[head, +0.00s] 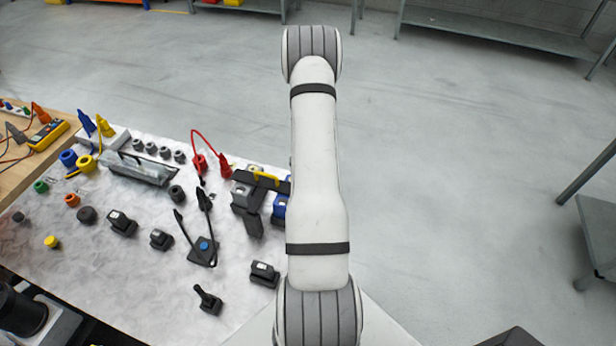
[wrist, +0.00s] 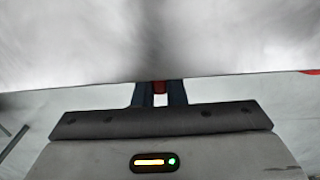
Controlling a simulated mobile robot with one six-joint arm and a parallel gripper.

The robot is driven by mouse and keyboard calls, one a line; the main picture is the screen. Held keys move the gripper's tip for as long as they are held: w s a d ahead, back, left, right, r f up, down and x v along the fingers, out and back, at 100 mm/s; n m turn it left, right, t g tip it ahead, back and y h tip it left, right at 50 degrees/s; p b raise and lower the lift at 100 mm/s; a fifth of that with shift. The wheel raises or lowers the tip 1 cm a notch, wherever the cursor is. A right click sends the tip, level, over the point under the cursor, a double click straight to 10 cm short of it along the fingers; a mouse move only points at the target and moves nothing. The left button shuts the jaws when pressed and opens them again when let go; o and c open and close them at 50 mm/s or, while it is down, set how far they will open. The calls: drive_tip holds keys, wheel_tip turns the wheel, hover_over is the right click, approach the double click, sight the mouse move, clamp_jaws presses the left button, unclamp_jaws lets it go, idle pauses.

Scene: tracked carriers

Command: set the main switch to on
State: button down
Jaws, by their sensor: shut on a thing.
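A blurred pale grey surface fills the view beyond the fingertips. In the head view my arm hides the gripper and whatever is at it. No label there marks a main switch.
The bench top (head: 120,275) holds several knobs, plugs and black blocks. A dark unit with yellow handles (head: 265,183) stands beside my arm, partly hidden. Red leads (head: 224,163) rise near the back. A yellow meter (head: 48,134) lies far left.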

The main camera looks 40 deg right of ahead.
drive_tip(key=shift+a+f, duration=0.1)
drive_tip(key=shift+a, duration=0.05)
drive_tip(key=shift+g+h+b, duration=0.3)
drive_tip(key=shift+g+b, duration=0.05)
drive_tip(key=shift+g, duration=0.15)
drive_tip(key=c, duration=1.5)
unclamp_jaws()
drive_tip(key=shift+w+a+r+p, duration=0.15)
drive_tip(key=shift+r+p, duration=0.3)
drive_tip(key=shift+r, duration=0.85)
drive_tip(key=shift+w+d+r+p, duration=0.15)
drive_tip(key=shift+r+p, duration=0.35)
drive_tip(key=shift+r, duration=0.85)
drive_tip(key=shift+w+a+r+p, duration=0.2)
drive_tip(key=shift+r+p, duration=0.25)
drive_tip(key=shift+r, duration=0.85)
